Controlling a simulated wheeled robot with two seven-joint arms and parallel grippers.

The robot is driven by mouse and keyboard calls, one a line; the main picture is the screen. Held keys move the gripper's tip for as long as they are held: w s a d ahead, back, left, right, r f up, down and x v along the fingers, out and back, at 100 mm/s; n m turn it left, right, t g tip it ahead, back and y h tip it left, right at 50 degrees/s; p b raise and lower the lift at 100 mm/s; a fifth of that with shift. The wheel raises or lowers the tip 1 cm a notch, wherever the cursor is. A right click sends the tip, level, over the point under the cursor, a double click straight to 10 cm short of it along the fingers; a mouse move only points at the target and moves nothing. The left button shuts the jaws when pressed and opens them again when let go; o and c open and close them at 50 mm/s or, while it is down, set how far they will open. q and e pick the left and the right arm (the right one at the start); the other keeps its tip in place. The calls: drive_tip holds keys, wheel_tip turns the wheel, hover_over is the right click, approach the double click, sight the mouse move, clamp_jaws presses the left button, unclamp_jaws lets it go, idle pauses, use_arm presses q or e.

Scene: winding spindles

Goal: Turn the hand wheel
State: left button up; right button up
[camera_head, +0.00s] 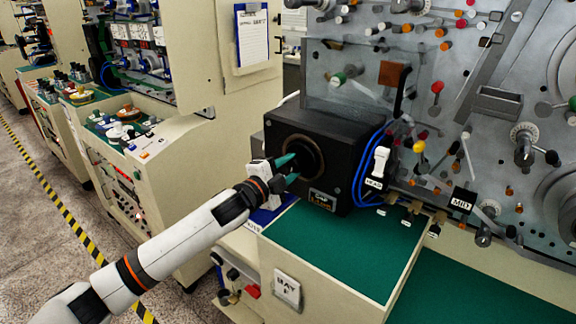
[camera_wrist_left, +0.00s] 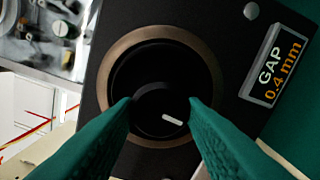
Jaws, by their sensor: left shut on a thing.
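The hand wheel (camera_head: 307,150) is a black round knob inside a bronze ring on the front of a black box (camera_head: 345,150). In the left wrist view the wheel's hub (camera_wrist_left: 155,100) shows a short white mark at its lower right. My left gripper (camera_head: 294,168) has two green fingers, which reach to the wheel's face in the head view. In the left wrist view the fingers (camera_wrist_left: 160,102) stand on either side of the hub, shut on it. The fingertips' contact is partly hidden. My right gripper is not in view.
The box stands on a green-topped bench (camera_head: 340,245). Blue cables (camera_head: 366,160) and a white switch (camera_head: 379,162) are right of it. A label reading GAP 0.4 mm (camera_wrist_left: 274,66) is beside the wheel. A panel with spindles and knobs fills the right.

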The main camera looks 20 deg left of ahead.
use_arm(q)
drive_tip(key=shift+m+p, duration=0.65)
drive_tip(key=shift+m, duration=1.55)
drive_tip(key=o, duration=1)
drive_tip(key=shift+s, duration=0.1)
drive_tip(key=shift+s+a+f, duration=0.1)
drive_tip(key=shift+s+a, duration=0.05)
drive_tip(key=shift+s, duration=0.15)
drive_tip(key=b+v, duration=0.4)
drive_tip(key=v, duration=0.7)
